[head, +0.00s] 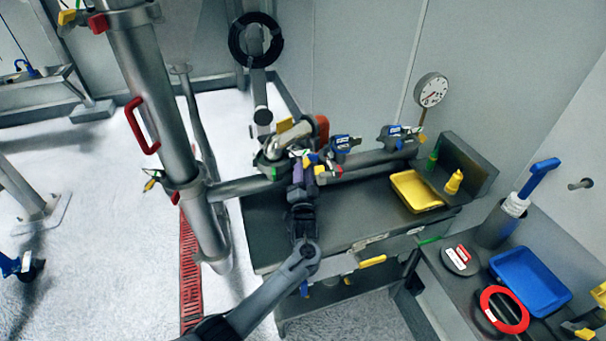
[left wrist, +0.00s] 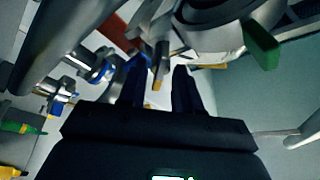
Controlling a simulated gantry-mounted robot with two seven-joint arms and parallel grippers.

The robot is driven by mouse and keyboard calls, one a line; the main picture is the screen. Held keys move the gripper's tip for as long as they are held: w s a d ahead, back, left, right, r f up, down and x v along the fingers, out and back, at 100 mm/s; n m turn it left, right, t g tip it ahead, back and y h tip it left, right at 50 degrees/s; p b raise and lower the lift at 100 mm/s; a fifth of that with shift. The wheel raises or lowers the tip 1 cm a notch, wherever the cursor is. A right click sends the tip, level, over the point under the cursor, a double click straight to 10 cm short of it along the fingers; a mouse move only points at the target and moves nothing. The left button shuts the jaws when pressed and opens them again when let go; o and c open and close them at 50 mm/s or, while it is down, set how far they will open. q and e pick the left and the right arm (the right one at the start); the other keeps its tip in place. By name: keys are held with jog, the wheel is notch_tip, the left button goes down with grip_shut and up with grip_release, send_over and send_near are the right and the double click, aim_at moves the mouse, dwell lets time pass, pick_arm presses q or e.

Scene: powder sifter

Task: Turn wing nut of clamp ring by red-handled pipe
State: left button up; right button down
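A thick metal pipe with a red handle (head: 141,126) stands upright at left in the head view. A ring-like metal collar (head: 188,188) is around it at the side-pipe joint, with small coloured tabs (head: 152,180) beside it. My left gripper (head: 299,172) is at the clamped fittings (head: 270,160) over the bench. In the left wrist view its two fingers (left wrist: 158,82) are apart. A metal piece with a yellow tip (left wrist: 157,72) shows between them; I cannot tell contact, or whether it is the wing nut. A ring fitting with a green tab (left wrist: 261,44) is beyond.
A horizontal pipe (head: 370,158) with blue-tagged valves runs along the bench (head: 335,208). A yellow tray (head: 414,191) and yellow bottle (head: 453,182) stand at its right. A blue tray (head: 530,281) and red ring (head: 503,309) lie on the lower-right counter. A gauge (head: 431,90) stands behind.

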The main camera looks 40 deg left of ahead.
pick_arm(q)
grip_shut()
jog(key=n+g+y+b, duration=0.1)
jog(key=n+b, duration=0.3)
jog(key=n+g+y+b, duration=0.1)
jog(key=n+y+b, duration=0.1)
jog(key=n+b, duration=0.1)
jog(key=shift+w+d+f+n+b, duration=0.1)
jog(key=shift+w+n+b, duration=0.05)
jog(key=shift+n+b, duration=0.25)
jog(key=shift+o, duration=0.6)
grip_release()
